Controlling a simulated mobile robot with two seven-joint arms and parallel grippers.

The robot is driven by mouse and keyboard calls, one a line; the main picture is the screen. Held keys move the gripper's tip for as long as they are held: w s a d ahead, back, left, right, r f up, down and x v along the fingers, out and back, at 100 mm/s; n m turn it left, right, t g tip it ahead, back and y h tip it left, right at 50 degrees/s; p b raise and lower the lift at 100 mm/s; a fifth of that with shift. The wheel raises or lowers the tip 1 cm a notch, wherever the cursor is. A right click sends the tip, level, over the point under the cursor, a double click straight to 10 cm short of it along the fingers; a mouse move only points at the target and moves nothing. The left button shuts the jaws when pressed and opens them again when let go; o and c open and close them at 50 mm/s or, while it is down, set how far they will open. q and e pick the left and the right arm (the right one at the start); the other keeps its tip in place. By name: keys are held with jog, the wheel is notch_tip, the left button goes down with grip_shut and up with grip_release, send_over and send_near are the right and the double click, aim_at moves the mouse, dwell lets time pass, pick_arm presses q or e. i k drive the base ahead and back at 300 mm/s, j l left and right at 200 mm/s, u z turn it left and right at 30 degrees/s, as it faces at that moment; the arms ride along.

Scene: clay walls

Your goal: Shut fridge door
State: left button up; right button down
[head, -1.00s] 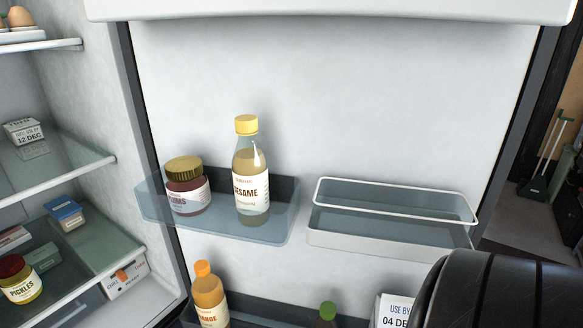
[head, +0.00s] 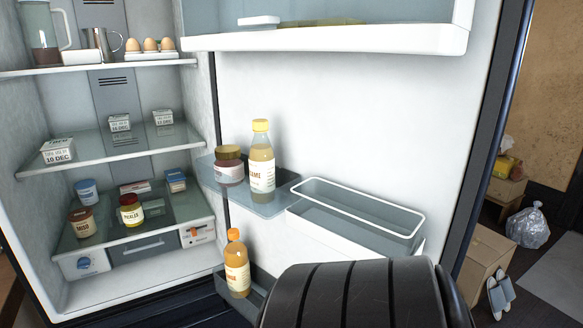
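The fridge door (head: 330,105) stands open on the right side of the head view, its inner face towards me. The open fridge interior (head: 190,90) is on the left. The door carries a white-edged upper bin (head: 400,40), a clear bin (head: 268,207) with a jar (head: 229,170) and a sesame bottle (head: 262,165), and an empty white-rimmed bin (head: 360,212). An orange bottle (head: 237,270) stands in a lower bin. A dark ribbed part of my arm covers the bottom right of the door. Neither gripper is in view.
Glass shelves (head: 100,150) hold eggs (head: 150,44), small boxes and jars, including pickles (head: 131,212). Right of the door are a cardboard box (head: 486,265), a plastic bag (head: 528,229) and some floor.

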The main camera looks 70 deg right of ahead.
aim_at(412, 115)
jog(key=k+l, duration=1.15)
